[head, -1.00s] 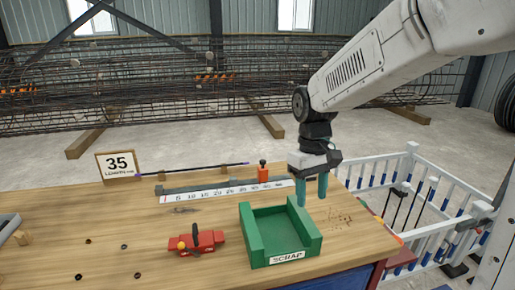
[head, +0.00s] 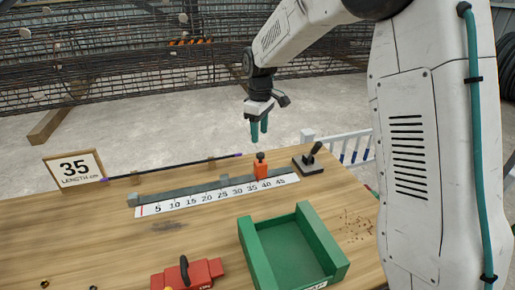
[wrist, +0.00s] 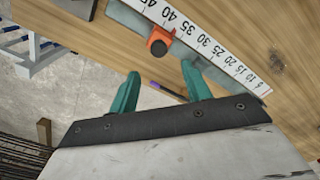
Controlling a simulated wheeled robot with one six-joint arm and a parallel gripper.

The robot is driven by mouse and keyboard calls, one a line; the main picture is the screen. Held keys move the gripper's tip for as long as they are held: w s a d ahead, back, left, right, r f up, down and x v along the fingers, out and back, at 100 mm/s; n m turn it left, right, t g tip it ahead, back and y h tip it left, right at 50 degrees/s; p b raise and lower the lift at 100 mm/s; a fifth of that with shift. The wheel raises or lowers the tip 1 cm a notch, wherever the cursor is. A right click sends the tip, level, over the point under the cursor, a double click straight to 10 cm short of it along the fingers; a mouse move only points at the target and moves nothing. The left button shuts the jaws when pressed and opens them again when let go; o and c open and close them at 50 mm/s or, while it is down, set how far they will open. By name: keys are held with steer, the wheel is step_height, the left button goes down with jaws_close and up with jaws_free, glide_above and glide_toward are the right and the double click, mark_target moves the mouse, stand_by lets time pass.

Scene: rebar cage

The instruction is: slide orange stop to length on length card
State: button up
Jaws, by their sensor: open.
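The length card (head: 75,169) stands at the back left of the bench and reads 35. The orange stop (head: 261,170) sits upright on the grey rail (head: 185,193) behind the white scale (head: 220,196), beside the marks between 35 and 40. It has a dark knob on top. My gripper (head: 259,138) is open and empty, fingers down, above and slightly behind the stop. In the wrist view, the stop (wrist: 158,44) lies ahead of the gap between the two teal fingers (wrist: 160,72), not touching them.
A thin dark rod (head: 170,167) with purple ends lies behind the rail. A black lever device (head: 309,161) stands right of the scale. A green scrap tray (head: 252,246) and a red tool (head: 187,274) are nearer the front. Bench left of the tray is mostly clear.

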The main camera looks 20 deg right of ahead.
mark_target(260, 154)
step_height(260, 154, down, 8)
steer(key=shift+d+r, duration=0.1)
steer(key=shift+d, duration=0.05)
stand_by(0.3)
